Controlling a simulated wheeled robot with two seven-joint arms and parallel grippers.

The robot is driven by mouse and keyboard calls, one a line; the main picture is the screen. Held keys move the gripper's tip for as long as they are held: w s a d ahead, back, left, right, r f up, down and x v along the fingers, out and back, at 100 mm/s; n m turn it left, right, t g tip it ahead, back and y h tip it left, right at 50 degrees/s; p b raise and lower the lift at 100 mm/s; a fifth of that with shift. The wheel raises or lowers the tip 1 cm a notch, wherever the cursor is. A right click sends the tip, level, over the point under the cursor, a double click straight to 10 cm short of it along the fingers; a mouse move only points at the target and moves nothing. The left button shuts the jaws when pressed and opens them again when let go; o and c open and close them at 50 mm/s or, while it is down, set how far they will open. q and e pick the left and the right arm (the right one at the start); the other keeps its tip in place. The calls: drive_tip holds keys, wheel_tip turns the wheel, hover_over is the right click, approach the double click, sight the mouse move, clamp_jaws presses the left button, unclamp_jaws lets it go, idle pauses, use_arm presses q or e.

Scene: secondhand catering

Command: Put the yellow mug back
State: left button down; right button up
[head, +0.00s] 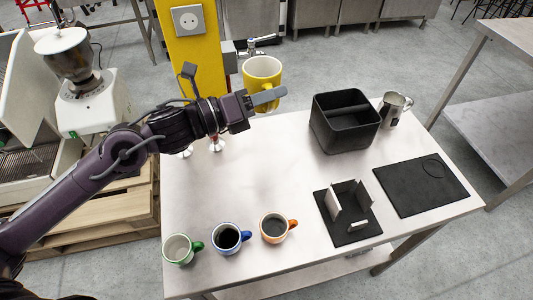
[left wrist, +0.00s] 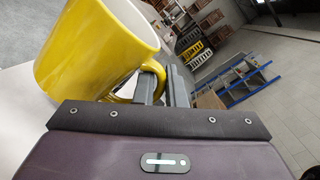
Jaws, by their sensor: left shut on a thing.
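The yellow mug (head: 262,74) is held in the air above the far left part of the steel table (head: 250,190), in front of the yellow post. My left gripper (head: 268,97) is shut on the mug, at its handle side. In the left wrist view the mug (left wrist: 95,50) looks tilted, and its handle (left wrist: 152,78) is at the gripper's fingers (left wrist: 165,85). The mug's white inside shows; I cannot see anything in it. My right gripper is not in view.
Green-handled (head: 178,250), blue-handled (head: 227,238) and orange-handled (head: 274,228) mugs stand along the front edge. A black bin (head: 344,122), metal jug (head: 393,110), black mat (head: 421,185) and small holder (head: 347,208) occupy the right. The table's middle is clear. A grinder (head: 85,85) stands left.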

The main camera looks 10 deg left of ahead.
use_arm(q)
wheel_tip(320, 180, down, 18)
drive_tip(key=shift+r, duration=0.25)
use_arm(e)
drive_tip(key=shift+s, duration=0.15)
use_arm(q)
drive_tip(key=shift+f, duration=0.1)
drive_tip(key=c, duration=1.9)
unclamp_jaws()
drive_tip(key=shift+f, duration=0.15)
drive_tip(key=shift+c, duration=0.2)
drive_tip(key=shift+o, duration=2.2)
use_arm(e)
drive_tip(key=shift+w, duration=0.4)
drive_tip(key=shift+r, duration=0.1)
